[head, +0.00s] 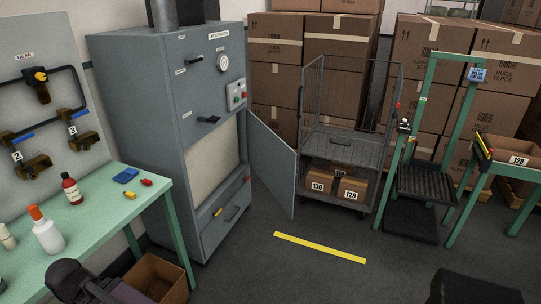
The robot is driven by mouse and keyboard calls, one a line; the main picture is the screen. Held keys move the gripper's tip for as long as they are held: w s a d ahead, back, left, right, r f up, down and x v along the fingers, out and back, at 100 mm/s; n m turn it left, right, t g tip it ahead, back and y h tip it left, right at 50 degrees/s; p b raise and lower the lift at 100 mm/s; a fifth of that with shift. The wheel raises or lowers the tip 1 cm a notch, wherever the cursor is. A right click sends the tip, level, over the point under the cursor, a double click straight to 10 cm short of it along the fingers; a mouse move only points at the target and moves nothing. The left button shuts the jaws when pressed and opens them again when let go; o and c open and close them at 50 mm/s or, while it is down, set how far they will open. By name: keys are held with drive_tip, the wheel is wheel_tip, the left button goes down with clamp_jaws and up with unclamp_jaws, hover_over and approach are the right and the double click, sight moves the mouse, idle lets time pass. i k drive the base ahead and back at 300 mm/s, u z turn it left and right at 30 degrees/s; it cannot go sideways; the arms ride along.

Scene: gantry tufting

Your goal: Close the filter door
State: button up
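The filter door (271,168) is a grey panel on the front of the tall grey cabinet (140,135). It stands wide open, swung out from the right edge of the opening, its free edge near the wire cart. The opening shows a pale beige filter panel (212,168). A dark arm part of mine (78,284) shows at the bottom left, by the green bench and far from the door. My gripper's fingertips do not show.
A wire cart (345,145) with cartons stands just right of the door. A green bench (98,222) with bottles is at left, an open carton (157,277) on the floor below it. Floor around the yellow strip (320,247) is clear. A green-framed scale (425,180) stands at right.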

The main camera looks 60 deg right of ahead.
sight(272, 160)
drive_tip(key=z, duration=0.75)
drive_tip(key=k, duration=0.15)
drive_tip(key=z, duration=2.95)
drive_tip(key=i, duration=0.85)
